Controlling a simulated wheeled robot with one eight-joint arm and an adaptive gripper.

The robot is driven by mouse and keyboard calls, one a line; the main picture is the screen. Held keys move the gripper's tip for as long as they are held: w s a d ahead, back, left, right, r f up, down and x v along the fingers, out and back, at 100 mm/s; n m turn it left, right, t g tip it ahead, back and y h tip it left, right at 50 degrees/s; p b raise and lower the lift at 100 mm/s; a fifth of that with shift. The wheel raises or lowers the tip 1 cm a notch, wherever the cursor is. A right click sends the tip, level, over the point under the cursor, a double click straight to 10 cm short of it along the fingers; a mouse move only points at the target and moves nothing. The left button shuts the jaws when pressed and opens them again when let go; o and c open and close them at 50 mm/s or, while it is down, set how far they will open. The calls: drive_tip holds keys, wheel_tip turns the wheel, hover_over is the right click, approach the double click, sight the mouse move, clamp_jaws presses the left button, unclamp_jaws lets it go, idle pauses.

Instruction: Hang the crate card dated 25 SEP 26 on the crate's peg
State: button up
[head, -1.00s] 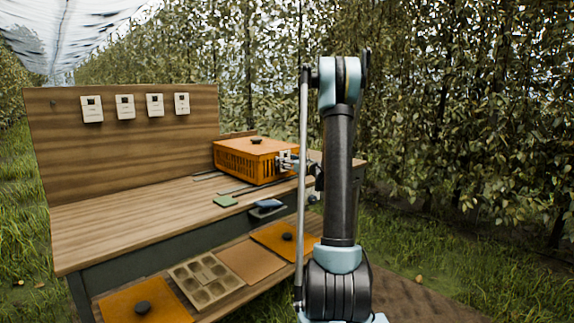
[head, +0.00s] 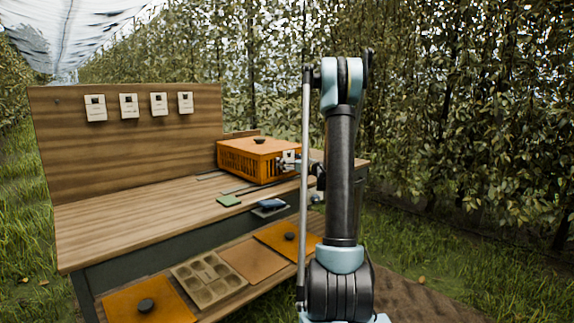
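The orange slatted crate (head: 240,163), with an orange lid and a dark knob on top, stands at the right end of the wooden bench. A white card (head: 289,155) is upright at its right front side; its date is too small to read. My gripper (head: 284,167) is just below and in front of this card, partly hidden by my arm. I cannot tell whether its fingers touch or hold the card. The crate's peg cannot be made out. Several similar white cards (head: 129,106) hang in a row on the wooden back board; their print is unreadable.
A green pad (head: 229,201) and a blue item on a dark tray (head: 269,210) lie near the bench's front edge. The bench's left half (head: 120,215) is clear. A lower shelf holds orange lids (head: 150,307) and a tray with round hollows (head: 207,290).

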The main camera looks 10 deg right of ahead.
drive_tip(key=shift+s+d, duration=0.1)
drive_tip(key=v, duration=1.2)
drive_tip(key=s+a+f+n+g+h, duration=0.1)
drive_tip(key=s+a+n+g, duration=0.2)
drive_tip(key=s+a+n, duration=0.35)
drive_tip(key=s+a+f+n+g+h, duration=0.1)
drive_tip(key=s+a+f+n+g, duration=0.2)
drive_tip(key=s, duration=0.6)
drive_tip(key=s+a+n+g+h, duration=0.1)
drive_tip(key=s+a+n+g, duration=0.1)
drive_tip(key=s+a+n, duration=0.35)
drive_tip(key=s+d+f+n+g+h, duration=0.1)
drive_tip(key=s+d+f+n+h, duration=0.1)
drive_tip(key=s, duration=0.7)
drive_tip(key=s+d+f+n+g+h, duration=0.2)
drive_tip(key=s+d+f+n+h, duration=0.1)
drive_tip(key=s+n, duration=0.4)
drive_tip(key=s+d+f+n+g+h, duration=0.1)
drive_tip(key=s+d+f+n, duration=0.3)
drive_tip(key=s, duration=0.7)
drive_tip(key=shift+s+f+n+h, duration=0.3)
drive_tip(key=shift+f+n+h, duration=0.2)
drive_tip(key=shift+f+h, duration=0.35)
drive_tip(key=shift+w+f+g, duration=0.2)
drive_tip(key=shift+w+g, duration=0.1)
drive_tip(key=shift+w, duration=0.15)
